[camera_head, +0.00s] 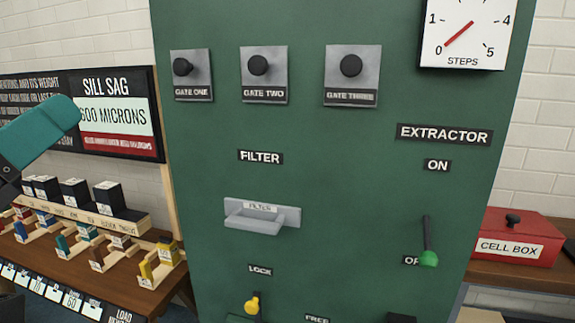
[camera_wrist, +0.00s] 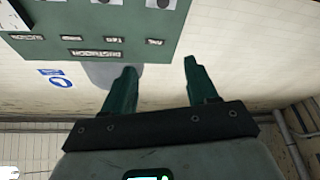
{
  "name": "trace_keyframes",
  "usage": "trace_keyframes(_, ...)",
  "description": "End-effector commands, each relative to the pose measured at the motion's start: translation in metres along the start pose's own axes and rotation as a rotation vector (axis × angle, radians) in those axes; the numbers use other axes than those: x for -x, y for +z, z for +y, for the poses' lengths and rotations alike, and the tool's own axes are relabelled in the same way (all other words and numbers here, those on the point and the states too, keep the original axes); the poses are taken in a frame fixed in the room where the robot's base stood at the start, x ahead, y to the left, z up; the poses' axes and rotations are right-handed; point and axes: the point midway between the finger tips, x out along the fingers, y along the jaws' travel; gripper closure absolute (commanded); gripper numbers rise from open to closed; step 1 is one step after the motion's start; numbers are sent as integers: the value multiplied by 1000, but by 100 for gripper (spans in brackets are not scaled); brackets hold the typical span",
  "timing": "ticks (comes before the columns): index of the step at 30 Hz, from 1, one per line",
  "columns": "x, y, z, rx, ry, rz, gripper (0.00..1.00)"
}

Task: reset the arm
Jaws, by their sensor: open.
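My gripper (camera_wrist: 158,88) shows in the wrist view with its two dark green fingers spread apart and nothing between them. A green panel (camera_wrist: 100,30) with labels lies beyond the fingertips, upper left in that view. In the head view a teal arm part of mine (camera_head: 38,130) enters from the left edge, and my gripper is not visible there. I cannot tell how far the fingers are from the panel.
A large green cabinet (camera_head: 340,190) fills the head view's middle, with a grey filter handle (camera_head: 262,217), a green-tipped lever (camera_head: 428,257) and a yellow knob (camera_head: 252,303). A wooden bench (camera_head: 120,285) with black blocks stands left. A red cell box (camera_head: 515,238) sits right.

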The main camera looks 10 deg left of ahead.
Motion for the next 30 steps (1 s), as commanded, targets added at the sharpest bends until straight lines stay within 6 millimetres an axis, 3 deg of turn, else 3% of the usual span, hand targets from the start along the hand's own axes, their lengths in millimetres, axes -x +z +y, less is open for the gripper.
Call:
trace_keyframes(9,-20,52,10,32,-2,-87,42)
trace_keyframes(17,-40,127,28,70,-6,-215,42)
trace_keyframes(20,-47,168,42,89,-7,-288,42)
trace_keyframes(23,-54,223,63,112,-10,-389,42)
trace_keyframes(30,-40,372,137,150,-19,-694,42)
